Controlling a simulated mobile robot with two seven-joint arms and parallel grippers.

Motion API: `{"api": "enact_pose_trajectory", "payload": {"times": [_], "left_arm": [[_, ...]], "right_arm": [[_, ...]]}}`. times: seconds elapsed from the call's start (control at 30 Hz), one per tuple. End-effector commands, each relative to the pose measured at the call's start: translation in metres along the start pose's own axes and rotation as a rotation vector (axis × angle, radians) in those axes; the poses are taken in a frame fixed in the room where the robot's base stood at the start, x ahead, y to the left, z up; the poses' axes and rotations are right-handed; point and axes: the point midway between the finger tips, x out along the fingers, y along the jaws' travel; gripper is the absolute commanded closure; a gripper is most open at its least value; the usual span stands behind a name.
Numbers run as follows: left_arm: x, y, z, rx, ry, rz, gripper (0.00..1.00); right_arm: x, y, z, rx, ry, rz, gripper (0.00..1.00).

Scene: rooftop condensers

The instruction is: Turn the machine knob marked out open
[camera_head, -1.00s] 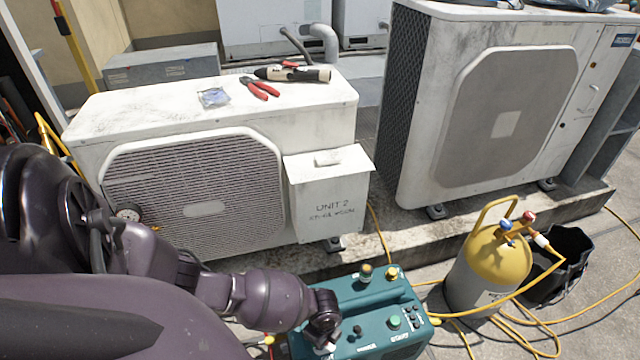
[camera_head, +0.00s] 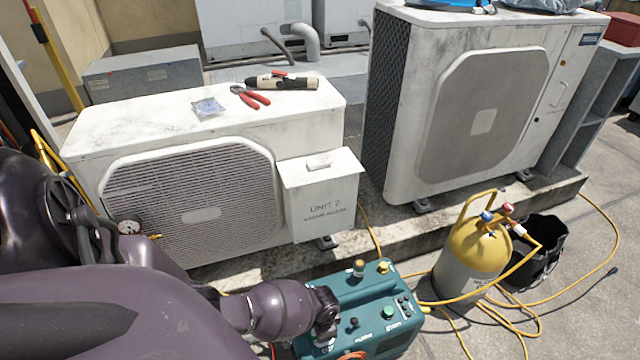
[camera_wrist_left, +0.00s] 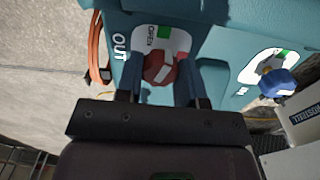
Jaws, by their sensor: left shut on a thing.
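The machine is a teal box (camera_head: 372,322) on the ground in front of the condensers. In the left wrist view its wall (camera_wrist_left: 214,20) carries a red knob (camera_wrist_left: 158,68) beside the word OUT. A white plate (camera_wrist_left: 172,38) with OPEN and a green patch lies behind that knob. My left gripper (camera_wrist_left: 160,88) is shut on the red knob, one finger on each side. In the head view my left gripper (camera_head: 326,326) is at the machine's left end, and the knob is hidden there. A blue knob (camera_wrist_left: 280,84) with its own plate is to the right. My right gripper is not in view.
A yellow-topped cylinder (camera_head: 478,250), yellow hoses (camera_head: 452,302) and a black bucket (camera_head: 540,250) stand right of the machine. Two white condensers (camera_head: 320,192) (camera_head: 395,130) stand behind on a concrete plinth. Pliers (camera_head: 250,97) lie on the left one.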

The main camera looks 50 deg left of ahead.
Motion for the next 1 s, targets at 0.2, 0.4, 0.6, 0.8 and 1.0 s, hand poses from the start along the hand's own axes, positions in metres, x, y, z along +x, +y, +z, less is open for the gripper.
{"api": "enact_pose_trajectory", "payload": {"times": [0.2,0.4,0.6,0.8,1.0], "left_arm": [[-0.0005,0.0002,0.0006,-0.136,-0.001,0.000,0.89],[0.0003,0.0007,0.0012,-0.210,-0.003,0.001,0.89],[0.0011,0.0009,0.0020,-0.241,-0.005,0.001,0.89],[0.0015,0.0010,0.0023,-0.245,-0.005,0.001,0.89],[0.0016,0.0010,0.0024,-0.244,-0.005,0.001,0.89]], "right_arm": [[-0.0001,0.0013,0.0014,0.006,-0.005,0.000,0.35],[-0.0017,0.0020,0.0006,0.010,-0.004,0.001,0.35],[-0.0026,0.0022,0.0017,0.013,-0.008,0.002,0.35],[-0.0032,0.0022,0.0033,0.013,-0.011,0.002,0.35],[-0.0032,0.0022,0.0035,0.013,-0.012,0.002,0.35]]}}
